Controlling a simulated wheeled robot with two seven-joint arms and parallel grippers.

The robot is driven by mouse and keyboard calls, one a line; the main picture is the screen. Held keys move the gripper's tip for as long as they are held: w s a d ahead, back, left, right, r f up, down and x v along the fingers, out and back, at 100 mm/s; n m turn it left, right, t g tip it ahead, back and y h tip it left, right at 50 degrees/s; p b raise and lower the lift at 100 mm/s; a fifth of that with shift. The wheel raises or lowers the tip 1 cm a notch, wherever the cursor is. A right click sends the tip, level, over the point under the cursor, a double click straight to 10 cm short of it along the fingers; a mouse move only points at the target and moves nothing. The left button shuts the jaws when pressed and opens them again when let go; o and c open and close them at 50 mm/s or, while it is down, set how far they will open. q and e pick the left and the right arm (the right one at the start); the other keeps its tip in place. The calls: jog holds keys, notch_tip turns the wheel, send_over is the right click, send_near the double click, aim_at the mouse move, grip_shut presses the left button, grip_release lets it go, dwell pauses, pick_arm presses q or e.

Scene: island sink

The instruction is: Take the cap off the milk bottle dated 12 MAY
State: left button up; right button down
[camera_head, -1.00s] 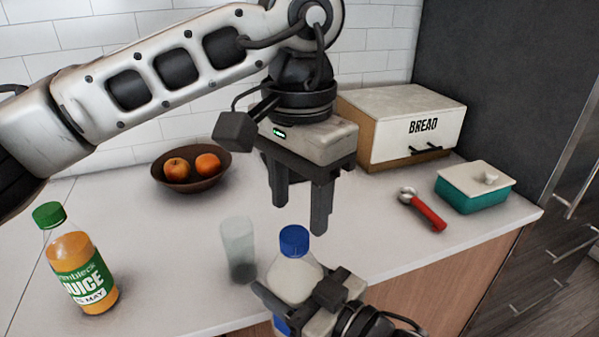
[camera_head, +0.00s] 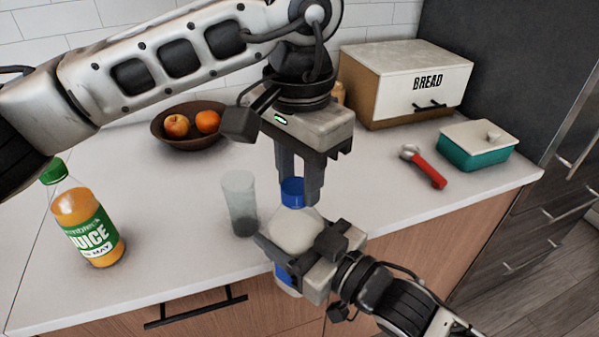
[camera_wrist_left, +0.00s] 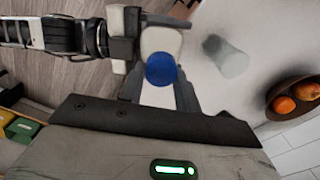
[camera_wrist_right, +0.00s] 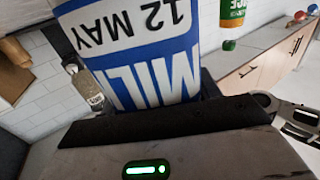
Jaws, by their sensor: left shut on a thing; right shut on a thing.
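The milk bottle (camera_head: 296,232) has a white body, a blue cap (camera_head: 292,193) and a blue and white label (camera_wrist_right: 140,50) reading MILK and 12 MAY in the right wrist view. My right gripper (camera_head: 290,262) is shut on the bottle's body and holds it upright at the counter's front edge. My left gripper (camera_head: 300,190) points down from above and is shut on the blue cap, its fingers on either side. The cap also shows in the left wrist view (camera_wrist_left: 161,69), on top of the bottle.
A clear glass (camera_head: 239,203) stands just left of the bottle. A juice bottle (camera_head: 85,220) is at the far left. A fruit bowl (camera_head: 190,138), bread box (camera_head: 400,85), red-handled scoop (camera_head: 428,170) and teal dish (camera_head: 475,150) stand farther back.

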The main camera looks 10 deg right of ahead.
pick_arm(q)
jog(key=n, duration=0.7)
jog(key=shift+d, duration=0.15)
jog(key=n, duration=0.7)
jog(key=shift+n, duration=0.3)
jog(key=n, duration=0.5)
jog(key=shift+a, duration=0.3)
jog(key=n, duration=0.7)
jog(key=shift+a+r+n, duration=0.1)
jog(key=shift+a+n, duration=0.1)
jog(key=shift+n, duration=0.1)
jog(key=n, duration=0.7)
jog(key=shift+s+a, duration=0.1)
jog(key=shift+s, duration=0.05)
jog(key=n, duration=0.7)
jog(key=shift+s+n, duration=0.1)
jog(key=shift+n, duration=0.3)
jog(key=n, duration=0.4)
jog(key=shift+n, duration=0.4)
jog(key=n, duration=0.7)
jog(key=shift+s, duration=0.15)
jog(key=shift+d+r, duration=0.15)
jog(key=shift+d, duration=0.05)
